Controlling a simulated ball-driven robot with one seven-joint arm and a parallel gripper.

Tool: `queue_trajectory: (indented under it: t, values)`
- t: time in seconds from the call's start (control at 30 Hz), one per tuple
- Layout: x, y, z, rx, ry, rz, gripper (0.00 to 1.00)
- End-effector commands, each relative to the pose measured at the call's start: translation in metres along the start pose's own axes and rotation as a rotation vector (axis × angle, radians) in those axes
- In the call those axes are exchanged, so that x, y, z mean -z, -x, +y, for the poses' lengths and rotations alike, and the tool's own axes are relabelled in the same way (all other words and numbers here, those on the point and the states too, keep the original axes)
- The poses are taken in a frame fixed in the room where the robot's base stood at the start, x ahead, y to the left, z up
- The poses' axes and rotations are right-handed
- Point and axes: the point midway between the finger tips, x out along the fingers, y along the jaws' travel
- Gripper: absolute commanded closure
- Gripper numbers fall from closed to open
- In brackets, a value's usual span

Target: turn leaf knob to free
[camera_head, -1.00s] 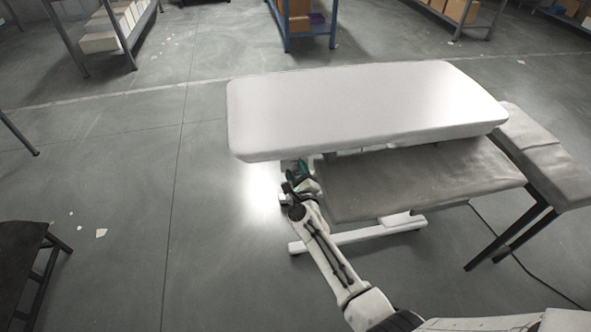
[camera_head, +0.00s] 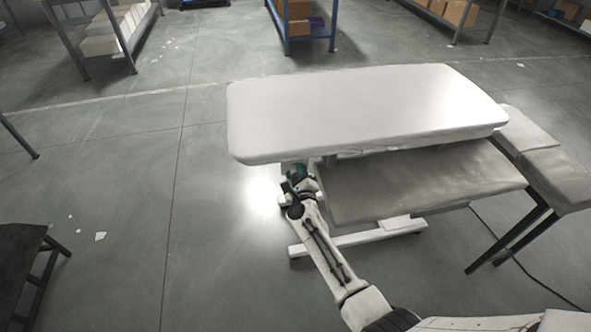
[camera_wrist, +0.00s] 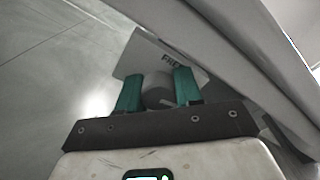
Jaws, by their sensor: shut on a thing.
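The leaf knob (camera_wrist: 157,90) is a grey round knob in the wrist view, in front of a pale plate (camera_wrist: 147,55) marked with dark lettering that seems to read "FREE". A light line shows on the lower part of the knob. My gripper (camera_wrist: 158,88) has its two green fingers on either side of the knob, shut on it. In the head view my gripper (camera_head: 296,172) is under the left end of the white padded table top (camera_head: 360,105). The knob is hidden there by my gripper and wrist.
The lower grey padded leaf (camera_head: 420,178) lies just right of my wrist, close to my arm. A grey bench (camera_head: 545,160) stands at the right. A dark table (camera_head: 20,255) is at the far left.

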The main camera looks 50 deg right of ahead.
Motion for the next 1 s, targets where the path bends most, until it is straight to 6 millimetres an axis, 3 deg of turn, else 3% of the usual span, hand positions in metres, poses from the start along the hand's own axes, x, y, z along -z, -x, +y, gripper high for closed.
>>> queue_trajectory:
  t: [0.37,1.0]
  values:
    - [-0.0011,0.0002,-0.0001,-0.001,0.144,0.000,0.96]
    - [-0.0014,0.0005,-0.0014,-0.003,0.735,-0.001,0.96]
